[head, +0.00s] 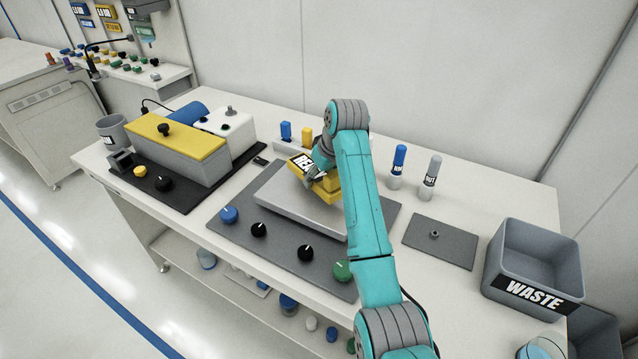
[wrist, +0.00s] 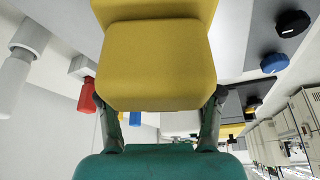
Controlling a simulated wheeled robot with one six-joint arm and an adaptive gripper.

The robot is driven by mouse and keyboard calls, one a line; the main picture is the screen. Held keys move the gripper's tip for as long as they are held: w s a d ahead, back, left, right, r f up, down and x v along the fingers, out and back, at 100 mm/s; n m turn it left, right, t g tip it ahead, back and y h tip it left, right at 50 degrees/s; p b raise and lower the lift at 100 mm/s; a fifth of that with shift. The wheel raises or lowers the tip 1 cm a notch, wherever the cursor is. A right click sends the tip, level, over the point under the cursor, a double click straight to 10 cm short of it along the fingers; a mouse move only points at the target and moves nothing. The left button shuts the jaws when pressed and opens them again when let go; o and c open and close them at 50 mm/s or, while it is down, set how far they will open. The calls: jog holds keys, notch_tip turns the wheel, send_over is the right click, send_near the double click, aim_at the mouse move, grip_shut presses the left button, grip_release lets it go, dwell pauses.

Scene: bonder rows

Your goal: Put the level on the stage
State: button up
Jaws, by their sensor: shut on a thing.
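The level appears to be the yellow block (head: 329,190) with a white label partly hidden by my gripper. It fills the upper middle of the wrist view (wrist: 155,62). My gripper (head: 318,172) is shut on it, with one finger on each side in the wrist view (wrist: 160,105). The stage seems to be the light grey raised slab (head: 283,208) on a dark grey plate. The block is over the stage's far right part; I cannot tell whether it touches. My arm hides the stage's right edge.
Black knobs (head: 258,229), a blue knob (head: 229,215) and a green knob (head: 342,271) line the plate's front. A yellow-lidded machine (head: 187,142) stands left. Labelled bottles (head: 397,165), a flat grey plate (head: 440,243) and a waste bin (head: 533,262) stand right.

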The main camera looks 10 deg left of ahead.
aim_at(332, 172)
jog(key=shift+f, duration=1.45)
jog(key=shift+f, duration=0.15)
jog(key=o, duration=1.4)
jog(key=shift+o, duration=0.2)
jog(key=v, duration=1.2)
